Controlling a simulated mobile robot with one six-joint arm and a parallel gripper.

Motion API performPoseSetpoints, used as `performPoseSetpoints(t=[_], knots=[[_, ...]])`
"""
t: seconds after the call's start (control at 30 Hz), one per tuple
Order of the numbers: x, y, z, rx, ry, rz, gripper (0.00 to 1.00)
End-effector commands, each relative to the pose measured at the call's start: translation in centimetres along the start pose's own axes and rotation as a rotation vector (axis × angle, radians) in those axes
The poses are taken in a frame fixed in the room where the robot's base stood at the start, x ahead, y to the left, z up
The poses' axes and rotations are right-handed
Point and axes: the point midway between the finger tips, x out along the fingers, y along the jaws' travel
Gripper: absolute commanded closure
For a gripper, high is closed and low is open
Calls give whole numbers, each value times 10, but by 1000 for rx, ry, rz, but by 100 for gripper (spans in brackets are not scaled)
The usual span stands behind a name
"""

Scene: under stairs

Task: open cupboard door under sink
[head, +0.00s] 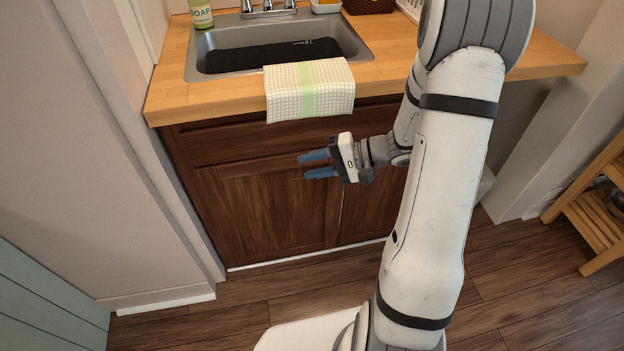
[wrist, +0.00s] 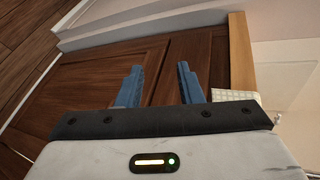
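The cupboard under the sink has a dark brown left door (head: 262,212), which is closed. A right door (head: 364,214) beside it is partly hidden behind my arm. No handle can be made out on either door. My gripper (head: 303,165) is in front of the upper part of the left door, with its blue fingers pointing left. The fingers are apart with nothing between them. In the wrist view my open gripper (wrist: 159,82) shows against the brown cupboard front (wrist: 112,72), which lies beyond the fingertips. I cannot tell the exact gap to the door.
The sink (head: 278,45) is set in a wooden countertop (head: 168,92). A checked towel (head: 309,90) hangs over the counter's front edge above my gripper. A wall (head: 100,150) stands close at the left. A wooden rack (head: 590,215) is at the right. Wood floor (head: 235,298) lies open before the cupboard.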

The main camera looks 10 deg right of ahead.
Motion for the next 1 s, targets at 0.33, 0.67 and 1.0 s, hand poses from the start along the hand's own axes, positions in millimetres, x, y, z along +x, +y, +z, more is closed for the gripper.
performPoseSetpoints(t=[0.33,0.67,1.0], knots=[[0,147,-107,75,370,-268,67],[17,158,-129,75,432,-290,67],[58,145,-150,77,432,-290,67]])
